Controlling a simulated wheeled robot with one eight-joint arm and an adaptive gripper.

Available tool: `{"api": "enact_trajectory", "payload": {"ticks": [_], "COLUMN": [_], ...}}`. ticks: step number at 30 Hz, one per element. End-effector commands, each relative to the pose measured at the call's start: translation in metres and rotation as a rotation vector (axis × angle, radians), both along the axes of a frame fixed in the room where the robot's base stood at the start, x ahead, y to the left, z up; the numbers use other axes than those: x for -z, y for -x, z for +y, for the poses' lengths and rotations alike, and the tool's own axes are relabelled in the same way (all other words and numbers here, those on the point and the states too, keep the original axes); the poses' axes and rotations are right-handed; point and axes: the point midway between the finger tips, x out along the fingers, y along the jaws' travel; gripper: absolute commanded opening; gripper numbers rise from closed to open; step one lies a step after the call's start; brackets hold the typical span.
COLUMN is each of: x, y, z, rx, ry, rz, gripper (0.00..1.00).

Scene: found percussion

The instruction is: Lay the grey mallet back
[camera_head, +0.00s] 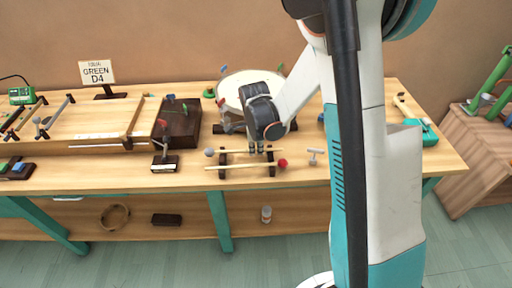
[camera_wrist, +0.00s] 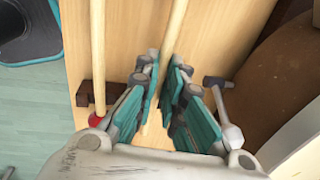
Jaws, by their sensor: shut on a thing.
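The grey mallet has a round grey head (camera_head: 209,152) at the left and a pale wooden stick (camera_wrist: 176,30). My gripper (camera_head: 256,149) points down over the rack and is shut on that stick, which also runs between the fingers (camera_wrist: 165,78) in the wrist view. The mallet is about level, at or just above the back of a dark two-post rack (camera_head: 271,171). I cannot tell whether it touches the posts. The red mallet (camera_head: 282,163) lies across the front of the rack, head to the right; its red head shows in the wrist view (camera_wrist: 95,118).
A round drum (camera_head: 232,92) stands behind my gripper. A small grey T-shaped tool (camera_head: 315,155) lies right of the rack. A dark box (camera_head: 180,122) and a small stand (camera_head: 165,163) are to the left. The bench's front edge is close to the rack.

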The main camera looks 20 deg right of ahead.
Motion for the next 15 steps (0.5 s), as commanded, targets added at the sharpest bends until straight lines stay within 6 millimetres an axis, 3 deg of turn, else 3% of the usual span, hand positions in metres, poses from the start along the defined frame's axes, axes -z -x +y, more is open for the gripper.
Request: {"api": "enact_trajectory", "payload": {"ticks": [15], "x": [0.0059], "y": [0.0], "z": [-0.0001], "rx": [0.0], "ry": [0.0], "rz": [0.0], "gripper": [0.0]}}
